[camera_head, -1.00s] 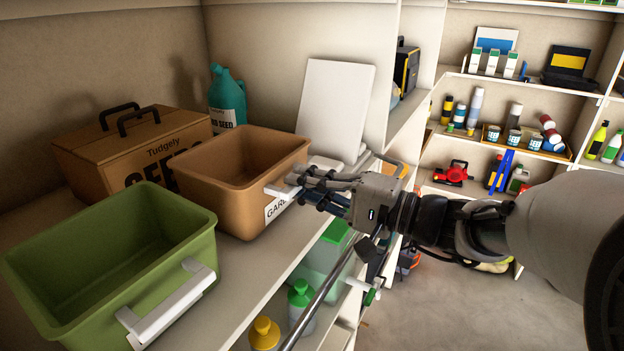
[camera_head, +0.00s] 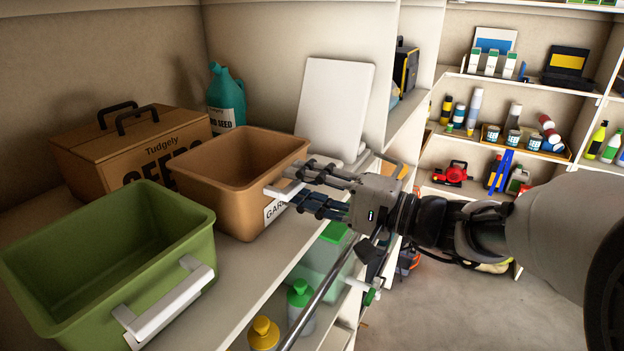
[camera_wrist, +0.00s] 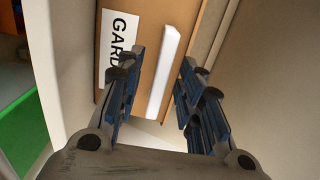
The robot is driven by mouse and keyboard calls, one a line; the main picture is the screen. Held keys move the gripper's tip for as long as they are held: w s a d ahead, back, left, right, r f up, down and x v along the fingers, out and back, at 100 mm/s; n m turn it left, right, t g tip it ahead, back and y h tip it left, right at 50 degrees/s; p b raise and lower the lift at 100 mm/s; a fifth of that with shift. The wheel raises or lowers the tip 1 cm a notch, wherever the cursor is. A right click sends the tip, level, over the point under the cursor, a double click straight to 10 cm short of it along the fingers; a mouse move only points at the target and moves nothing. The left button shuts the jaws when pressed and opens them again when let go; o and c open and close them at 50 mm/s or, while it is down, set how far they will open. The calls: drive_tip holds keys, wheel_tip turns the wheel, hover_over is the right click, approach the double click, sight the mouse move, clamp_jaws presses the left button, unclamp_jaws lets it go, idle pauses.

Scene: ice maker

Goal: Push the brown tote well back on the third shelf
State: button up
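In the wrist view, the white handle (camera_wrist: 165,70) and the brown front (camera_wrist: 152,15) show between the open fingers (camera_wrist: 163,60). The head view does not show clearly whether the fingers touch the handle.
The green tote (camera_head: 110,260) with its white handle stands at left. The seed box (camera_head: 140,150) and teal jug (camera_head: 226,97) stand behind the brown tote. A white panel (camera_head: 335,105) leans to its right. Bottles stand on the shelf below.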

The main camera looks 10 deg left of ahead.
drive_tip(key=v, duration=1.2)
